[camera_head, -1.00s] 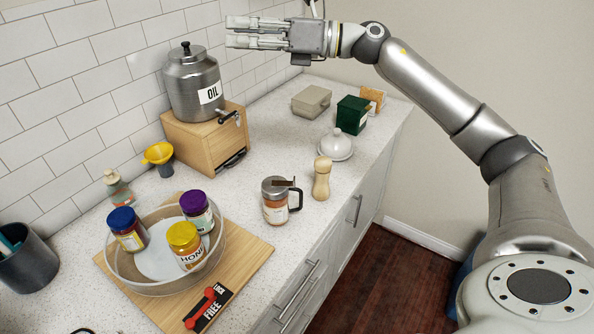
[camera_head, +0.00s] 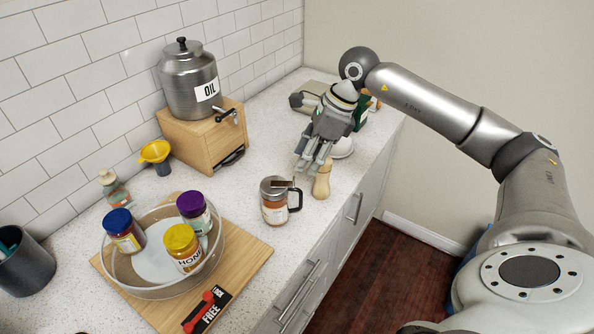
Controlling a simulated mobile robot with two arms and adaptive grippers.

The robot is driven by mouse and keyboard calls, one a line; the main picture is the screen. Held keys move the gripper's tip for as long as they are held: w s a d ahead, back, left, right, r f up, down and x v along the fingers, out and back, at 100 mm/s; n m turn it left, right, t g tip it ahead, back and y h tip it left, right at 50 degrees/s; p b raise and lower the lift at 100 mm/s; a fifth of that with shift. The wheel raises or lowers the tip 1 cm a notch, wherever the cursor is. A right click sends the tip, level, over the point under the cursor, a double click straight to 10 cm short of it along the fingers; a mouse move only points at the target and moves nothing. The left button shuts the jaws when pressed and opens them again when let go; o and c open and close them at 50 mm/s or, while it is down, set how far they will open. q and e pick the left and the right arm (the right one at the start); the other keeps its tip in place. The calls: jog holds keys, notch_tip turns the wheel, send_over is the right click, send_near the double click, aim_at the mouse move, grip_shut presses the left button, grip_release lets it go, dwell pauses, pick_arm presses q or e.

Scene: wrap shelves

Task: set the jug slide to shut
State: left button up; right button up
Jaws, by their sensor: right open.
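The jug (camera_head: 273,208) stands upright on the counter, a clear body with a pale label, a metal lid and a dark handle on its right. Its slide (camera_head: 283,184) is a small brown piece on top of the lid; I cannot tell its exact position. My right gripper (camera_head: 313,166) is open and points down above the counter, behind and to the right of the jug, apart from it. Its fingers are close to the wooden shaker (camera_head: 322,180); I cannot tell whether they touch. My left gripper is not in view.
A steel oil canister (camera_head: 190,88) stands on a wooden box (camera_head: 205,135) against the wall. A glass tray (camera_head: 155,283) with several jars sits on a wooden board (camera_head: 243,262) at the left. A green box (camera_head: 362,112) and a white lidded dish are partly hidden behind my right gripper.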

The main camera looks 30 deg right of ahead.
aim_at(283, 182)
jog(key=p+x, duration=0.1)
jog(key=x, duration=0.5)
jog(key=shift+w+a+f+p, duration=0.1)
jog(key=shift+a+f+p, duration=0.05)
jog(key=shift+f+p, duration=0.15)
grip_shut()
